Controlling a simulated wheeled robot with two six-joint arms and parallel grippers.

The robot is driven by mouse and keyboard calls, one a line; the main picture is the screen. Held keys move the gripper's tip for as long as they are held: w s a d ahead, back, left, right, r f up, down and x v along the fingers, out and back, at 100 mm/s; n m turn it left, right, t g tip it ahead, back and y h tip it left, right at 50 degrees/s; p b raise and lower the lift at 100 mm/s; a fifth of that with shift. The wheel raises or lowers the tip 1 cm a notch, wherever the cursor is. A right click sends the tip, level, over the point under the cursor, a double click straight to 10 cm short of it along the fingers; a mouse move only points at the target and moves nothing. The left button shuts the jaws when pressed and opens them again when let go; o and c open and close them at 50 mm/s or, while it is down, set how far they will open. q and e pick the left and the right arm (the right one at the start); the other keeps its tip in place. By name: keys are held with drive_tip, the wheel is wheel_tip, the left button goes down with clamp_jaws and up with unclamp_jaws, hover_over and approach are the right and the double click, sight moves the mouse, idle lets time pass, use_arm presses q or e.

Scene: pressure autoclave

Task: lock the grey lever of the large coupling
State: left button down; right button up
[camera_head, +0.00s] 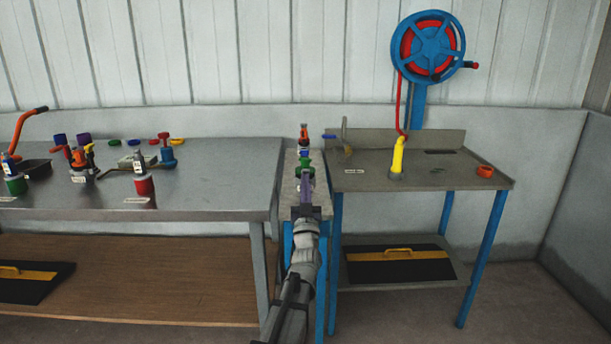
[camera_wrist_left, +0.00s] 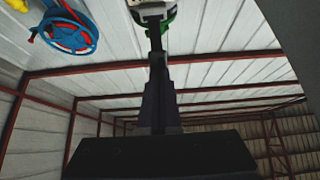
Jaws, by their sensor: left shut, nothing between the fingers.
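My left gripper (camera_head: 306,182) reaches away from me over the narrow stand between the two tables, its fingers shut and empty. In the left wrist view the closed fingers (camera_wrist_left: 156,40) point at a green and whitish fitting (camera_wrist_left: 170,20) at the top edge. In the head view a green part (camera_head: 305,165) with an orange-red part (camera_head: 303,135) above it stands just beyond the fingertips. I take this to be the coupling. I cannot make out its grey lever or tell whether the fingertips touch it. My right gripper is out of view.
The left metal table (camera_head: 230,165) holds several coloured fittings and bottles. The right table (camera_head: 435,180) carries a yellow piece (camera_head: 397,157), an orange ring (camera_head: 486,171) and a thin upright bent piece (camera_head: 345,130) near the stand. A blue and red hose reel (camera_head: 430,45) stands behind.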

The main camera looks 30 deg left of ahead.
sight(305, 171)
use_arm(q)
drive_tip(key=r+g+p, duration=0.1)
drive_tip(key=p, duration=0.2)
drive_tip(key=w+r+g+h+p, duration=0.1)
drive_tip(key=p, duration=0.2)
drive_tip(key=a+r+g+h+p, duration=0.1)
drive_tip(key=p, duration=0.2)
drive_tip(key=shift+w+r+g, duration=0.25)
drive_tip(key=shift+g, duration=0.05)
drive_tip(key=shift+w+a+f, duration=0.15)
drive_tip(key=shift+w, duration=0.2)
drive_tip(key=shift+w+a+r+p, duration=0.2)
drive_tip(key=shift+w+a+p, duration=0.05)
drive_tip(key=shift+w+p, duration=0.15)
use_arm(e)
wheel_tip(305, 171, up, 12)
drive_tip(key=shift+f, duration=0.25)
use_arm(q)
drive_tip(key=shift+w+r, duration=0.1)
drive_tip(key=shift+r, duration=0.05)
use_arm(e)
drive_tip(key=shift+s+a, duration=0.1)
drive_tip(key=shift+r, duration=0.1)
